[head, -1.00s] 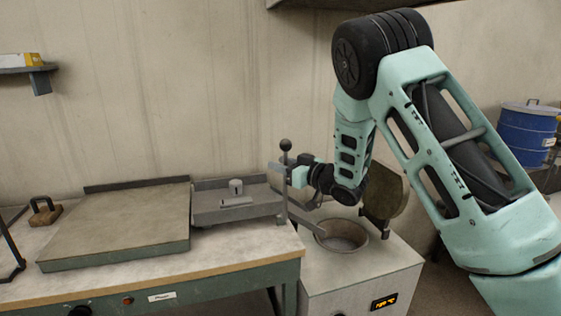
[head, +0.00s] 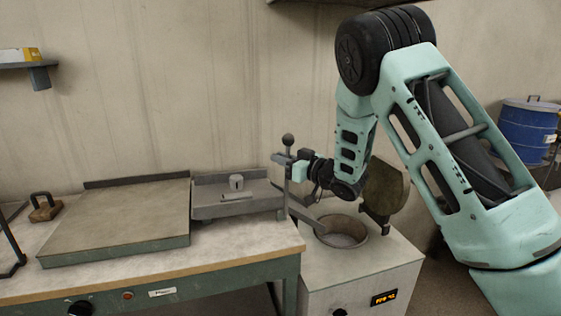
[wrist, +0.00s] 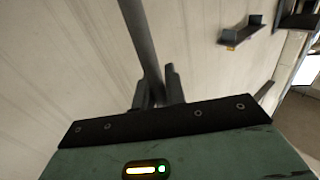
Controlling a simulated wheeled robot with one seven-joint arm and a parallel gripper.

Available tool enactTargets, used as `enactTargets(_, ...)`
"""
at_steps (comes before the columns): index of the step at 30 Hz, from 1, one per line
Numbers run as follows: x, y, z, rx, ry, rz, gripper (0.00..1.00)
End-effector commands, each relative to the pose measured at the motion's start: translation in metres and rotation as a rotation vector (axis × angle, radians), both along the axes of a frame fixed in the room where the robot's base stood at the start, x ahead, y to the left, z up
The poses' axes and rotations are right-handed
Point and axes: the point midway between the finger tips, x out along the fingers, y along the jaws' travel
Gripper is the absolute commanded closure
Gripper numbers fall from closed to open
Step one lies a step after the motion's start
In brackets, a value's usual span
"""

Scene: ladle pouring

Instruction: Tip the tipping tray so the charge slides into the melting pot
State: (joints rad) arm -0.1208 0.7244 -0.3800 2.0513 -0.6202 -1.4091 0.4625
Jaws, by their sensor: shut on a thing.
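The grey tipping tray (head: 213,211) sits at the right end of the bench, beside the melting pot. The charge, a small pale block with a peg (head: 236,183) and a flat bar (head: 236,196), lies in the tray. An upright lever (head: 287,172) with a dark ball knob stands at the tray's right side. My gripper (head: 284,160) is shut on the lever below the knob. In the wrist view the lever rod (wrist: 143,45) runs up between the fingers. The melting pot (head: 341,231) is a round opening in a pale cabinet, with a chute (head: 303,214) reaching its rim.
The pot's lid (head: 386,190) stands raised at its right. A large flat plate (head: 120,220) covers much of the bench (head: 225,251). A wooden block with a handle (head: 44,208) is at far left. A blue drum (head: 526,133) stands at back right.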

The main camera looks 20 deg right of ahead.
Motion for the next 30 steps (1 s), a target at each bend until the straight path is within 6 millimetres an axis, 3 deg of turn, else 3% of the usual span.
enactTargets(30,-0.011,-0.092,-0.025,0.470,-0.056,-0.014,1.00)
